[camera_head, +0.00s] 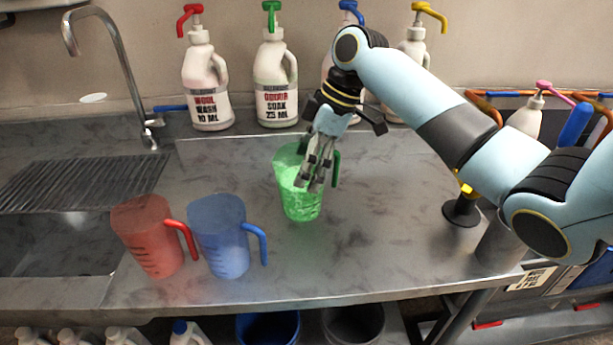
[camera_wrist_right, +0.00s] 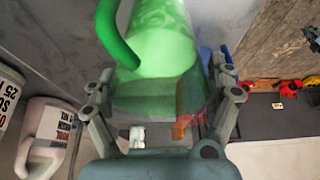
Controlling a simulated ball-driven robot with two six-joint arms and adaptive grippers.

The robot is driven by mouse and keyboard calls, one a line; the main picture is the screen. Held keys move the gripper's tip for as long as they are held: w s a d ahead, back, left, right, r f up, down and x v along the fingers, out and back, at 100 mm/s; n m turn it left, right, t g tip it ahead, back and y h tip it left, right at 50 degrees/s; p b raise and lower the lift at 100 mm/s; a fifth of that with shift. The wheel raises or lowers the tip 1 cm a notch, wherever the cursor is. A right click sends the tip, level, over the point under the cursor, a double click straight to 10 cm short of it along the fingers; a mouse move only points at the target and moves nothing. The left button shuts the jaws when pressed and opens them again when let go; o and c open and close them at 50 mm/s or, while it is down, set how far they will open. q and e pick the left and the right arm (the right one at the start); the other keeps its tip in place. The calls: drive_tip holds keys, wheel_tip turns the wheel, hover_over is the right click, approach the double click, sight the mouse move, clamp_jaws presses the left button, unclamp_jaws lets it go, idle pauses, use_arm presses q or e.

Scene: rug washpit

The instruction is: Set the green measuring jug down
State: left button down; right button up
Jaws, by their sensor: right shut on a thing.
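The green measuring jug (camera_head: 302,203) is at the middle of the metal counter, to the right of the blue jug. It looks upright, and I cannot tell for sure whether its base touches the counter. My right gripper (camera_head: 314,184) reaches down over it from behind and is shut on it, covering part of its right side. In the right wrist view, the green jug (camera_wrist_right: 165,38) lies between the two fingers of the gripper (camera_wrist_right: 163,92), with its curved handle at the left. My left gripper does not show.
A red jug (camera_head: 152,238) and a blue jug (camera_head: 220,238) stand left on the counter (camera_head: 350,262). Several pump bottles, such as the green-topped one (camera_head: 274,80), line the back. A sink with a tap (camera_head: 128,75) is at left.

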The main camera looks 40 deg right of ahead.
wheel_tip(320, 180, down, 3)
drive_tip(key=shift+s+f+p, duration=0.1)
drive_tip(key=shift+f+p, duration=0.1)
drive_tip(key=shift+p, duration=0.2)
drive_tip(key=shift+f, duration=0.15)
drive_tip(key=o, duration=1.5)
drive_tip(key=shift+f, duration=0.15)
drive_tip(key=shift+r, duration=0.2)
drive_tip(key=b+v, duration=0.2)
drive_tip(key=v, duration=1)
drive_tip(key=shift+s, duration=0.1)
